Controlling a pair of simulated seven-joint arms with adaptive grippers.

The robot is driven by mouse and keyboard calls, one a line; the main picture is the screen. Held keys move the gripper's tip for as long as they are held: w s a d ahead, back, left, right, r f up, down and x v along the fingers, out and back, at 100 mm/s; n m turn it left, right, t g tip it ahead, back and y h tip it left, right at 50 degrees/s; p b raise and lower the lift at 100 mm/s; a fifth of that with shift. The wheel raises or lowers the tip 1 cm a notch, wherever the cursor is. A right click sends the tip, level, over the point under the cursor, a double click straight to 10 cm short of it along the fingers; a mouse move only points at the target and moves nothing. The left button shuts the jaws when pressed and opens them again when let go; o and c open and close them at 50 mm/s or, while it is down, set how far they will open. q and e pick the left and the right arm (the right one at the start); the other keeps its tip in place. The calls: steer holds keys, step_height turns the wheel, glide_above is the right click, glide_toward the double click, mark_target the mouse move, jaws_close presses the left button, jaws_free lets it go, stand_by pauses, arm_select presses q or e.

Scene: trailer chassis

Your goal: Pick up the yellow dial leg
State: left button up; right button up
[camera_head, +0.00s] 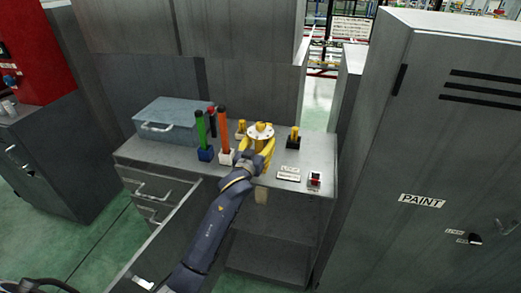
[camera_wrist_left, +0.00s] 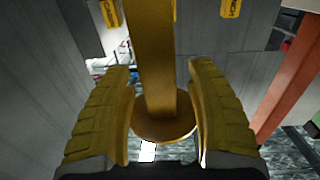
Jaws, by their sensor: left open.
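The yellow dial leg, topped by a pale round disc (camera_head: 260,130), stands on the grey workbench (camera_head: 325,150). In the left wrist view a yellow post (camera_wrist_left: 152,60) with a round flange (camera_wrist_left: 165,130) shows between the fingers; it looks like the same leg. My left gripper (camera_head: 257,150) is at the leg with its yellow fingers spread. In the left wrist view the fingers of my left gripper (camera_wrist_left: 160,90) stand on either side of the post and flange, with narrow gaps. The leg's lower part is hidden by the gripper in the head view. My right gripper is not in view.
Left of the gripper stand a green stick (camera_head: 200,130), a red-topped one (camera_head: 211,118) and an orange one (camera_head: 223,130). A yellow piece in a black base (camera_head: 293,138) is to the right. A grey toolbox (camera_head: 172,118) sits at the bench's left; a paint cabinet (camera_head: 425,150) rises at right.

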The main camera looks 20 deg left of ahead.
arm_select(q)
jaws_close()
stand_by(0.5)
steer(key=shift+r, duration=0.1)
